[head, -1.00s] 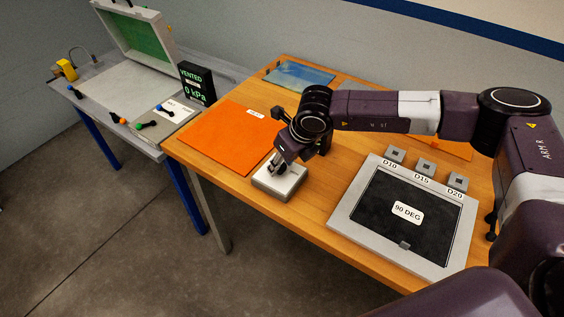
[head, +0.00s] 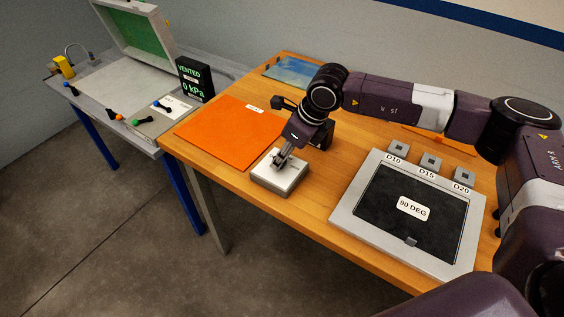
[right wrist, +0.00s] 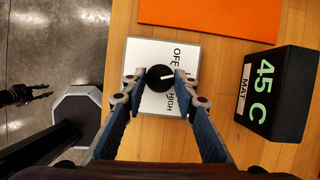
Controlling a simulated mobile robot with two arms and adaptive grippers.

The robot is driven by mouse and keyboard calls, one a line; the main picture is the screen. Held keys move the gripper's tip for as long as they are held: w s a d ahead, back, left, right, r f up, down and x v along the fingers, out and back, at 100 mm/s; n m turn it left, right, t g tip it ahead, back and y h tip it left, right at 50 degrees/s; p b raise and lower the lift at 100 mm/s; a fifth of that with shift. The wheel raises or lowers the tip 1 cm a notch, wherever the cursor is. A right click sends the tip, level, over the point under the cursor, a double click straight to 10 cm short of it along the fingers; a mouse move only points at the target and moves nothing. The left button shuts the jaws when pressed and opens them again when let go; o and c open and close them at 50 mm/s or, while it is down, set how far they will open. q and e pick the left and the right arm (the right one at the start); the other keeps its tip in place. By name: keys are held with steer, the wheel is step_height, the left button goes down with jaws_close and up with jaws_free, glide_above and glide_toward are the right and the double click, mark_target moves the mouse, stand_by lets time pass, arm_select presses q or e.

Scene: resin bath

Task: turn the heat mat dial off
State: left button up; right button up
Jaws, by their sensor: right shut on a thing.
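The heat mat dial is a round black knob (right wrist: 158,77) with a white pointer line, on a small pale box (head: 279,181) near the table's front edge. In the right wrist view the pointer aims right, slightly up, between the words OFF and HIGH; a fingertip covers part of the lettering. My right gripper (right wrist: 153,80) is shut on the knob, one finger on each side; it also shows in the head view (head: 282,158). The orange heat mat (head: 228,133) lies left of the box. My left gripper (right wrist: 38,93) shows at the wrist view's left edge, fingers apart, away from the dial.
A black display (right wrist: 277,93) beside the dial box reads 45 C, MAT. A grey frame (head: 340,212) with a 90 DEG panel lies to the right, with small blocks marked D10, D15 and D20. A grey bench (head: 118,90) with a VENTED display (head: 195,80) stands left.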

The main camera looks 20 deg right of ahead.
steer(key=n+b, duration=0.1)
steer(key=n, duration=0.1)
steer(key=n+g+y+b, duration=0.1)
steer(key=n+b, duration=0.1)
steer(key=shift+w+d+f+n+b, duration=0.1)
steer(key=shift+w+f+n+b, duration=0.1)
steer(key=shift+n+b, duration=0.1)
steer(key=shift+w+r+n+g+y+b, duration=0.15)
steer(key=shift+n+g+b, duration=0.3)
steer(key=shift+n, duration=0.35)
steer(key=shift+s+r+n+g+y+b, duration=0.15)
steer(key=shift+n+g+b, duration=0.1)
steer(key=shift+n+b, duration=0.4)
steer(key=shift+w+n, duration=0.15)
steer(key=shift+n, duration=0.3)
steer(key=o, duration=1.1)
steer(key=shift+o, duration=0.2)
steer(key=shift+d, duration=0.1)
steer(key=v, duration=1.2)
